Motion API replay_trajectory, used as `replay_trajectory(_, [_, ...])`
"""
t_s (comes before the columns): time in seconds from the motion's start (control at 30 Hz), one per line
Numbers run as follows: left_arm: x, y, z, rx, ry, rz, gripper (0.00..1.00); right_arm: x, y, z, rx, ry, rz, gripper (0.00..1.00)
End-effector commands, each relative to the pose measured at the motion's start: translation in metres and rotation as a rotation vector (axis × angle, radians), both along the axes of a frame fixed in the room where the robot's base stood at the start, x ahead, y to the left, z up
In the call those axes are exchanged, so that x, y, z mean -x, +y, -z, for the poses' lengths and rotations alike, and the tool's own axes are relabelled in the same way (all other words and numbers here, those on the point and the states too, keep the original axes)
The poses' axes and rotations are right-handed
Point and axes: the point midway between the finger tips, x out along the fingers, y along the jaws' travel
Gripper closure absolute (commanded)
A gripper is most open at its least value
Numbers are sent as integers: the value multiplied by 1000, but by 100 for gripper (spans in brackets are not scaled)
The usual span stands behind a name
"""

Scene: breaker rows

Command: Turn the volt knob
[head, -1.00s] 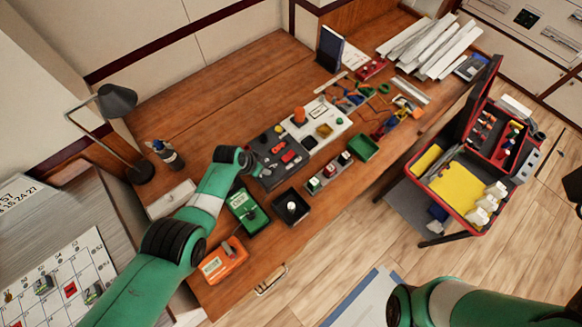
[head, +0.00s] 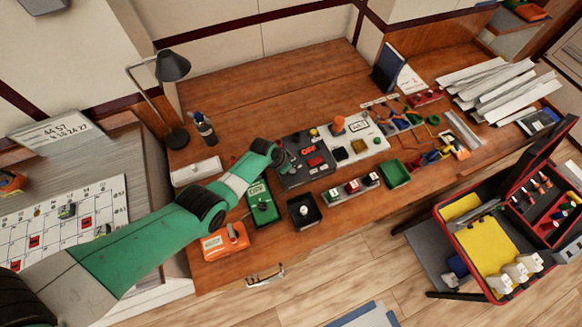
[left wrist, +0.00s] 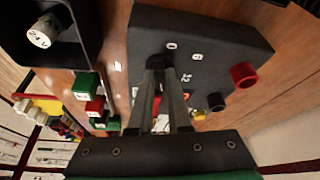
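The dark control box (head: 305,172) lies on the wooden desk; in the left wrist view the same dark face (left wrist: 215,40) carries white marks 0, 6 and 12. A dark round knob (left wrist: 160,61) sits beside these marks, mostly behind my fingertips. My left gripper (left wrist: 160,78) reaches onto the knob with two narrow, close fingers. Whether they press on it cannot be told. In the head view my left gripper (head: 275,153) is at the box's left edge, its fingertips too small to make out. My right gripper is not in view.
A black tray (head: 304,210) with a white-topped piece, a green device (head: 262,203) and an orange device (head: 224,241) stand nearby. A green bin (head: 395,173) is to the right. A red terminal (left wrist: 244,75) sticks up from the box.

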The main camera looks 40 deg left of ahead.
Motion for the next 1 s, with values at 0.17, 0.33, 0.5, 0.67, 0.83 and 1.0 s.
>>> replay_trajectory(0.17, [0,0,0,-1,0,0,100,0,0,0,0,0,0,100])
replay_trajectory(0.33, [0,0,0,-1,0,-1,100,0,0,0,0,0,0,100])
replay_trajectory(0.5, [0,0,0,-1,0,-20,100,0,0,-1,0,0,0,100])
replay_trajectory(0.67, [0,-2,0,-1,3,-73,100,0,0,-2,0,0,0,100])
replay_trajectory(0.83, [0,-3,0,-1,2,-178,100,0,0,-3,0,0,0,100])
replay_trajectory(1.0, [0,-5,1,-1,1,-321,100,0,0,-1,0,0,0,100])
